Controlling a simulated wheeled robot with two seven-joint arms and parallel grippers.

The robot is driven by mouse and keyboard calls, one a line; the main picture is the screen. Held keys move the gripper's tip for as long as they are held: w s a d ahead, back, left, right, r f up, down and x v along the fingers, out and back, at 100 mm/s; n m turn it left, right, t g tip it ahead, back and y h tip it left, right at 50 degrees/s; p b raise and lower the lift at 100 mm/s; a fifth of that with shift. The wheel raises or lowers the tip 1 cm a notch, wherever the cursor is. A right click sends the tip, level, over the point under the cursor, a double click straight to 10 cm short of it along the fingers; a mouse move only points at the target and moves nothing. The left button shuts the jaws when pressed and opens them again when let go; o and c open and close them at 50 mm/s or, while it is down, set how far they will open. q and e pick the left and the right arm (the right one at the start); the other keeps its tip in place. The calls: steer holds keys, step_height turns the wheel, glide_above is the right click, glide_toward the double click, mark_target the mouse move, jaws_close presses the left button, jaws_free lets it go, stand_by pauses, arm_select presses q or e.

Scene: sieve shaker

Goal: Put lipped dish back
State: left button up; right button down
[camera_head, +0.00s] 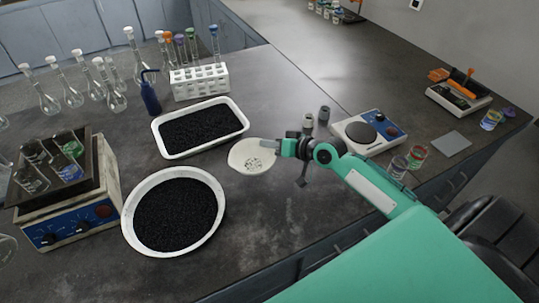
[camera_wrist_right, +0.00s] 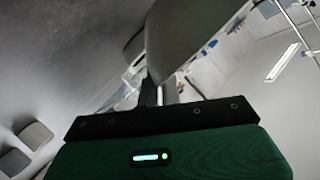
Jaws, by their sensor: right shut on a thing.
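The lipped dish (camera_head: 240,150) is small, round and cream-coloured, with some dark grains scattered on its bottom. It is in the middle of the head view, just right of the two trays of black granules. My right gripper (camera_head: 277,148) is shut on the dish's right rim. I cannot tell whether the dish touches the bench. My left gripper is not in view.
A white rectangular tray (camera_head: 246,124) and a white round tray (camera_head: 126,222) hold black granules. A hotplate (camera_head: 343,128) and small grey cylinders (camera_head: 324,113) stand to the right. A shaker (camera_head: 112,181) with beakers is at left. The bench (camera_head: 262,222) below the dish is clear.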

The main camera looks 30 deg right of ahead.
step_height(320, 180, down, 5)
steer(key=shift+r, duration=0.1)
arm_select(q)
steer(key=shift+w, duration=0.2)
arm_select(e)
steer(key=c, duration=1.6)
jaws_free()
steer(key=shift+s+d+r+b, duration=0.1)
steer(key=shift+s+d+b, duration=0.2)
steer(key=shift+s, duration=0.1)
steer(key=b+v, duration=0.1)
steer(key=v, duration=0.9)
steer(key=shift+s+b, duration=0.1)
steer(key=shift+b, duration=0.25)
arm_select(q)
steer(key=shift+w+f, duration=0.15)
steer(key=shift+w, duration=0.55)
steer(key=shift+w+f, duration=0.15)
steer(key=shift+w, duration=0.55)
arm_select(e)
steer(key=shift+s+d+r, duration=0.15)
steer(key=shift+s+r, duration=0.05)
steer(key=shift+s, duration=0.1)
